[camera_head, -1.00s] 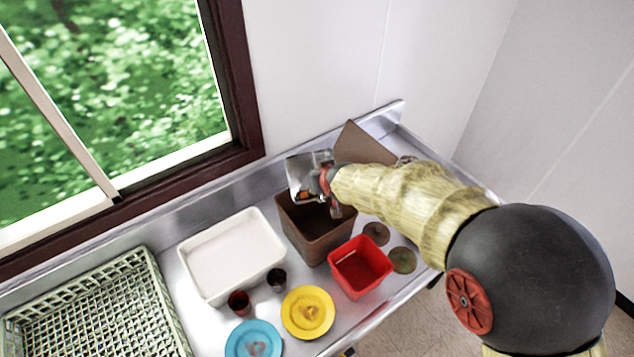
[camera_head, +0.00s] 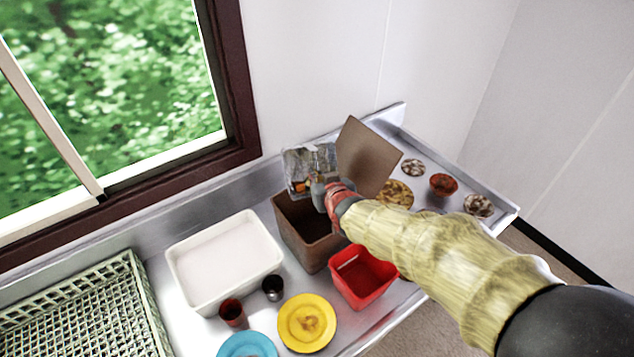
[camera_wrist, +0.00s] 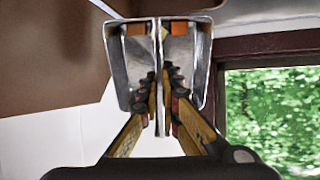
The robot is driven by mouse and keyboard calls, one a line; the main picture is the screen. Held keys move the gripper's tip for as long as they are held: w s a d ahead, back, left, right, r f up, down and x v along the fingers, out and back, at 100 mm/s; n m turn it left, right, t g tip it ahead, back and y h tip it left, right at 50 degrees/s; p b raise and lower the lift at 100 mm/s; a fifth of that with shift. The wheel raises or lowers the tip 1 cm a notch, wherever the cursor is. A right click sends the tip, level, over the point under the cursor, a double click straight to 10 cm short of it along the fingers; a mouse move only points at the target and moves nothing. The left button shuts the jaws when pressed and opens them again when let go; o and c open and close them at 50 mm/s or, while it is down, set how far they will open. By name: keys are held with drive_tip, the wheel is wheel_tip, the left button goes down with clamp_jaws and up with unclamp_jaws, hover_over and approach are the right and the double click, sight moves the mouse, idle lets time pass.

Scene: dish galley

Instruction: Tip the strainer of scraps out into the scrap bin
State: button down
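The strainer (camera_head: 312,160) is a shiny metal box held just above the back edge of the brown bin, which looks like the scrap bin (camera_head: 306,232). The strainer is steeply tilted, its inside turned partly toward the head camera. Orange scraps (camera_head: 300,187) still show in it. My gripper (camera_head: 320,192) is shut on the strainer; in the wrist view its fingers (camera_wrist: 159,88) pinch a thin upright part in the middle of the strainer (camera_wrist: 125,85), with orange pieces on both sides. The bin's inside is dark, so its contents cannot be told.
The bin's brown lid (camera_head: 367,158) stands open close to the strainer's right. A red tub (camera_head: 362,278), white basin (camera_head: 225,260), yellow plate (camera_head: 306,322), blue plate (camera_head: 247,346) and two cups crowd the counter. A green rack (camera_head: 85,315) is left; food-covered dishes (camera_head: 395,194) lie right.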

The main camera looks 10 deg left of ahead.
drive_tip(key=shift+f+t+b, duration=0.2)
drive_tip(key=shift+t+b, duration=0.1)
drive_tip(key=shift+b, duration=0.4)
drive_tip(key=shift+s+d+f+t+y+b, duration=0.1)
drive_tip(key=shift+t+y+b, duration=0.35)
drive_tip(key=shift+b, duration=0.7)
drive_tip(key=b, duration=0.3)
drive_tip(key=shift+f+t+y, duration=0.1)
drive_tip(key=shift+t+y, duration=0.15)
drive_tip(key=shift+t, duration=0.1)
drive_tip(key=t+b, duration=0.1)
drive_tip(key=b, duration=0.4)
drive_tip(key=f+t+y+b, duration=0.1)
drive_tip(key=b, duration=0.5)
drive_tip(key=s+f+t+y+b, duration=0.1)
drive_tip(key=b, duration=0.5)
drive_tip(key=shift+d, duration=0.25)
drive_tip(key=f+t+y+b, duration=0.1)
drive_tip(key=b, duration=0.6)
drive_tip(key=shift+s+d+f+t, duration=0.1)
drive_tip(key=shift+t, duration=0.3)
drive_tip(key=shift+f+t+y, duration=0.3)
drive_tip(key=shift+f+t, duration=0.2)
drive_tip(key=shift+t, duration=0.1)
drive_tip(key=shift+s+d+f+t+y, duration=0.2)
drive_tip(key=shift+f+t+y, duration=0.1)
drive_tip(key=shift+t, duration=0.2)
drive_tip(key=shift+r, duration=0.15)
